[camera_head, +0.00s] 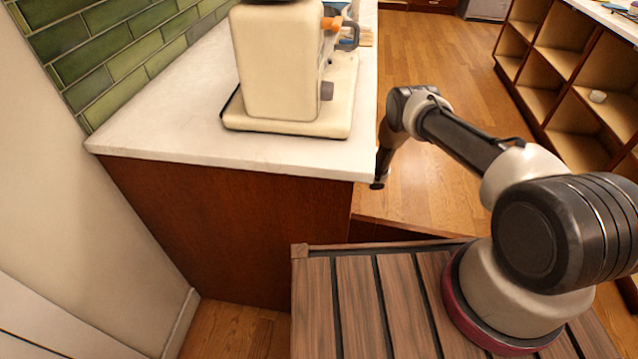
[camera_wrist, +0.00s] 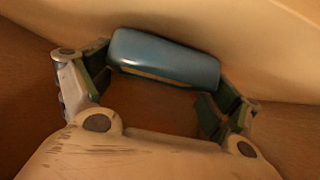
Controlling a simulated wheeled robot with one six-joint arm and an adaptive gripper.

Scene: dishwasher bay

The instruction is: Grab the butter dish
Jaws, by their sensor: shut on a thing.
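The butter dish appears in the wrist view as a rounded blue block (camera_wrist: 165,58) with a thin tan edge along its lower side. My gripper (camera_wrist: 168,82) has its two fingers at the left and right ends of the dish and is shut on it. The dish lies across between the fingertips, slightly tilted in the picture. In the head view my arm reaches down beyond the counter's right end, and neither the dish nor the fingertips can be made out there.
A pale surface (camera_wrist: 265,40) lies close behind the dish, with brown wood around it. In the head view a cream coffee machine (camera_head: 283,75) stands on the white counter (camera_head: 185,105). Open wooden shelves (camera_head: 560,75) stand at right. Wood floor (camera_head: 440,50) lies between.

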